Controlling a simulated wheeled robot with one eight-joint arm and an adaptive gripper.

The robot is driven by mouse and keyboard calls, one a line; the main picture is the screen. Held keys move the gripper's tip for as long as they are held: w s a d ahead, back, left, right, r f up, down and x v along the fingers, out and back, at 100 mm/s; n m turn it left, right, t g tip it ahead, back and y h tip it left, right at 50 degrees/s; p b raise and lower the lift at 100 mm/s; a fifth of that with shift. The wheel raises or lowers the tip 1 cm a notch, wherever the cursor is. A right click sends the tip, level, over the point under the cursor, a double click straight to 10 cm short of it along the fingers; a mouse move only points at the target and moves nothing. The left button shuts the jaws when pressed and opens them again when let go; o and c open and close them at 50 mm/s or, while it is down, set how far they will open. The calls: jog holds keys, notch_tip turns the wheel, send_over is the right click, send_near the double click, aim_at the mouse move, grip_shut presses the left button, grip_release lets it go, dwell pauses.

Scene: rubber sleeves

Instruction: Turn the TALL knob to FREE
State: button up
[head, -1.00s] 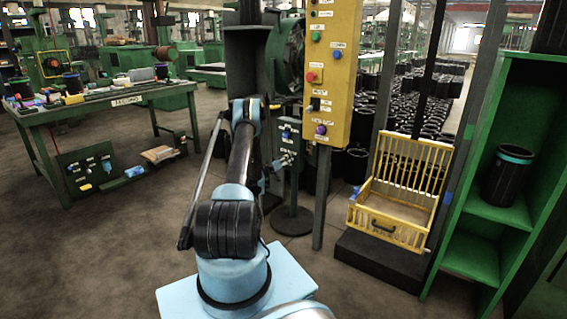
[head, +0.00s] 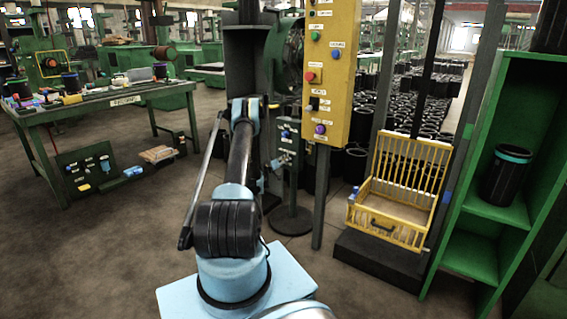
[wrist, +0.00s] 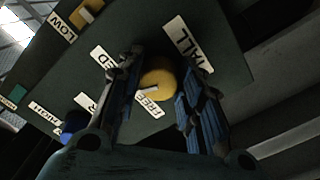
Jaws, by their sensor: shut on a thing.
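In the wrist view, the yellow TALL knob (wrist: 160,76) sits between my gripper's two dark fingers (wrist: 157,68), which are shut on it. The TALL label (wrist: 187,42) is above right of the knob. Its pale pointer mark faces the FREE label (wrist: 150,101), just below it. Another label at the left is partly covered by a finger. In the head view, the dark control panel (head: 288,152) stands on a post beyond my arm. My gripper is mostly hidden there, and the TALL knob cannot be made out.
On the same panel, another yellow knob (wrist: 90,12) is near the LOW label (wrist: 62,28), and a blue knob (wrist: 74,124) is at lower left. A yellow button panel (head: 332,75) stands close by on the right. A yellow crate (head: 390,222) and green shelf (head: 500,207) are farther right.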

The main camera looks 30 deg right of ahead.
jog(key=n, duration=0.5)
jog(key=shift+w+a+n, duration=0.15)
jog(key=shift+a+n, duration=0.05)
jog(key=shift+n, duration=2.3)
jog(key=shift+d, duration=0.1)
jog(key=o, duration=1.1)
jog(key=shift+c, duration=0.2)
jog(key=v, duration=0.7)
jog(key=shift+s, duration=0.2)
